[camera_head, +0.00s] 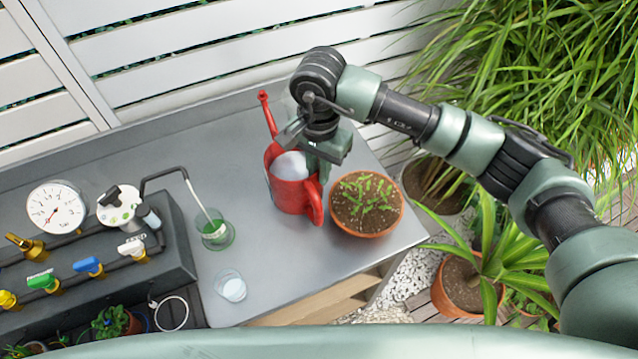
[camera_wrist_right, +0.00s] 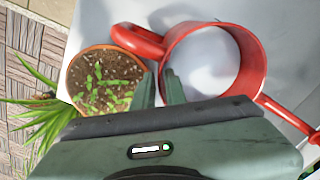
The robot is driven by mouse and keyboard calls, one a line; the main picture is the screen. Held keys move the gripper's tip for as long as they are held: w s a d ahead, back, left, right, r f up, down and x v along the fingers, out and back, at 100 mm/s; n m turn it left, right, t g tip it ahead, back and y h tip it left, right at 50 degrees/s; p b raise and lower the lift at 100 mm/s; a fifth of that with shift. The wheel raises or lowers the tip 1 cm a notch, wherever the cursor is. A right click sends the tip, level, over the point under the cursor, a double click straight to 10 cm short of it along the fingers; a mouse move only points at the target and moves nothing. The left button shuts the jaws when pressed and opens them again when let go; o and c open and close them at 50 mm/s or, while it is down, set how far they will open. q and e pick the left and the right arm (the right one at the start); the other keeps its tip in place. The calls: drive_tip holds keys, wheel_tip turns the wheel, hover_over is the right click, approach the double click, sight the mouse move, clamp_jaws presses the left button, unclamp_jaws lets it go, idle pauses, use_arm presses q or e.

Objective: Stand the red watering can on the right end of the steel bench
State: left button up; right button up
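The red watering can (camera_head: 290,196) is upright at the right part of the steel bench (camera_head: 262,262), just left of a potted seedling tray-like clay pot. Its spout points to the back and its handle to the front right. Pale content or reflection shows inside. My right gripper (camera_head: 318,168) is at the can's right rim. In the right wrist view, my right gripper's fingers (camera_wrist_right: 160,84) are close together with the wall of the can (camera_wrist_right: 256,62) between them, below the handle joint. Whether the can's base touches the bench is hidden. My left gripper is not in view.
A clay pot of seedlings (camera_head: 366,203) stands close right of the can, near the bench's right edge. A glass with green liquid (camera_head: 216,236), a small clear cup (camera_head: 230,287) and a valve manifold (camera_head: 150,262) are to the left. Plants stand beyond the right edge.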

wheel_tip(320, 180, up, 6)
drive_tip(key=shift+r+b, duration=0.2)
drive_tip(key=shift+b, duration=0.3)
drive_tip(key=shift+s+f, duration=0.1)
